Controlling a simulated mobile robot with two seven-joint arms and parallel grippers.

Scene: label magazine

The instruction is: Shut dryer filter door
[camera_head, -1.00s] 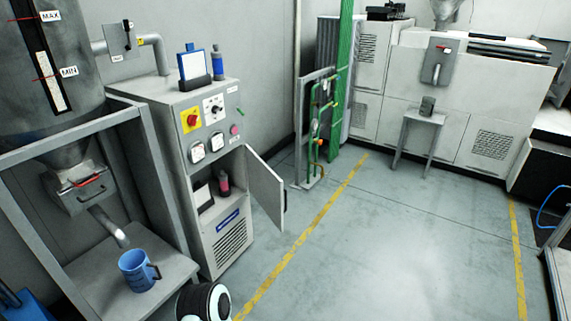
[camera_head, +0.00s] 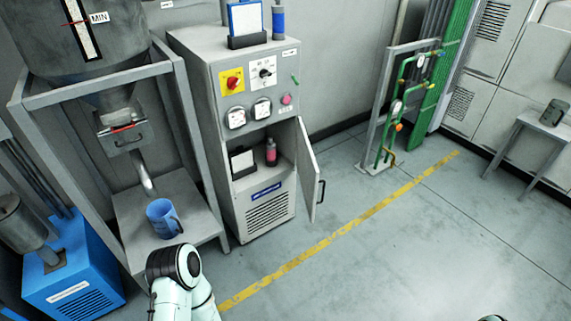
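The dryer cabinet (camera_head: 225,190) stands left of centre, grey, with dials and switches on its front. Its filter door (camera_head: 310,175) is hinged on the right side of the opening and stands wide open, swung out over the floor. A dark handle shows near the door's free edge. Inside the open compartment are a pink-red bottle (camera_head: 271,152) and a white, dark-edged item (camera_head: 242,163). Neither gripper is in view.
A blue mug (camera_head: 163,219) stands on the hopper stand's shelf (camera_head: 122,205), left of the cabinet. A blue machine (camera_head: 75,270) is at lower left. Green pipework on a frame (camera_head: 378,130) stands behind right. The floor (camera_head: 400,240) right of the door is open.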

